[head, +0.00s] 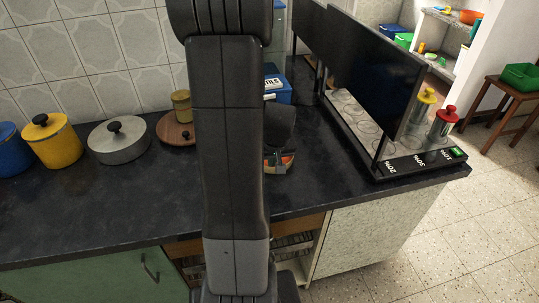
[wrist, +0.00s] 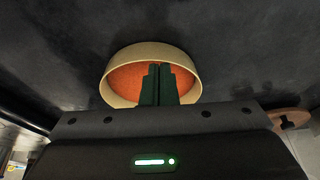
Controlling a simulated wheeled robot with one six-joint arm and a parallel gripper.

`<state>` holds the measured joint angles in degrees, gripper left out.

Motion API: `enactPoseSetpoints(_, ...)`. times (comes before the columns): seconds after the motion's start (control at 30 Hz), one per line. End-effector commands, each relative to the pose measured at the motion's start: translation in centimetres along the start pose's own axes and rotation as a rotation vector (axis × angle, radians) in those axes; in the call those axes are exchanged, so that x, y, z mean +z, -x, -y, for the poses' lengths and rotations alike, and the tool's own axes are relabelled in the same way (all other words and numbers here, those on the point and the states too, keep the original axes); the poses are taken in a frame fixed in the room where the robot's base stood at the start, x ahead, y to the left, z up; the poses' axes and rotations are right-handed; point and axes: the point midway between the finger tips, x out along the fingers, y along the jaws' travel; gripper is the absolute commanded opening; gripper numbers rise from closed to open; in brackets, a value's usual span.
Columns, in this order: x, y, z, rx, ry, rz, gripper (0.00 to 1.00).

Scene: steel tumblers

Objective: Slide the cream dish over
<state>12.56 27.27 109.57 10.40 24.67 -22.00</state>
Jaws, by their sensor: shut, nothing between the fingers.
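The cream dish (wrist: 124,77) is a round, shallow bowl with a cream outside and an orange inside. It sits on the dark counter. My gripper (wrist: 160,70) is shut and empty. Its dark green fingers overlap the inside of the dish in the wrist view and hide part of its near side. I cannot tell whether they touch it. In the head view the dish (head: 289,161) shows only in part, just right of my arm, with my gripper over it.
A round wooden board (head: 172,133) with a small jar, a grey lidded pot (head: 117,141), a yellow pot (head: 52,142) and a blue pot (head: 10,150) stand to the left. A dark screen panel (head: 375,75) on a base (head: 410,161) stands right. The counter's front edge is near.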

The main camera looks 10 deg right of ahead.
Motion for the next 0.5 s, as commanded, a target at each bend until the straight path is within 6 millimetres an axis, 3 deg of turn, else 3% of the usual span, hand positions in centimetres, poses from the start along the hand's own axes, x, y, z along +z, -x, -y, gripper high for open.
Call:
enactPoseSetpoints(0.3, 6.0, 1.8, 0.0, 0.0, -0.002, 0.0, 0.0)
enactPoseSetpoints(0.5, 8.3, 2.8, 0.0, 0.001, -0.001, 0.0, 0.0)
